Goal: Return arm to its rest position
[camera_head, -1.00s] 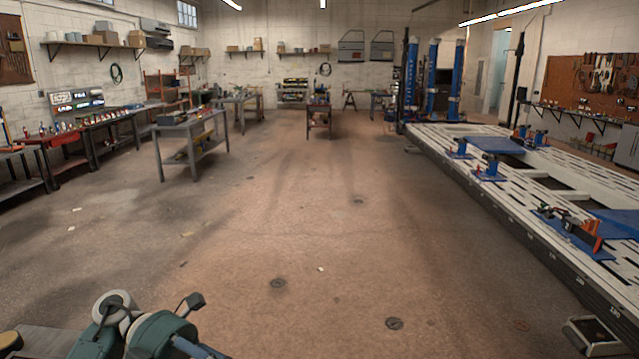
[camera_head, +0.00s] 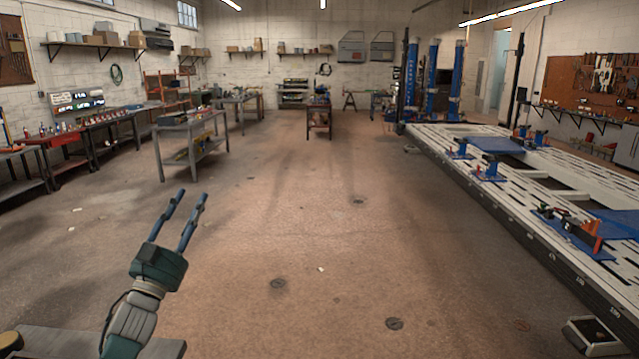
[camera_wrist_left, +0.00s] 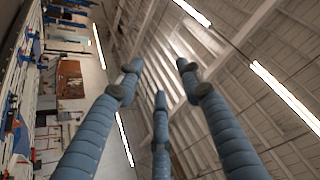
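My left gripper (camera_head: 190,196) is at the lower left of the head view, at the end of my raised left arm. Its dark blue fingers point up and away, apart from each other, with nothing between them. In the left wrist view the gripper (camera_wrist_left: 160,73) shows three spread blue fingers with empty space between them, against the ceiling. My right arm and right gripper do not show in either view.
A long white frame bench (camera_head: 480,185) with blue clamps runs along the right. A grey work table (camera_head: 188,130) stands at the left, and tool benches (camera_head: 80,130) line the left wall. The middle floor (camera_head: 310,220) is clear.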

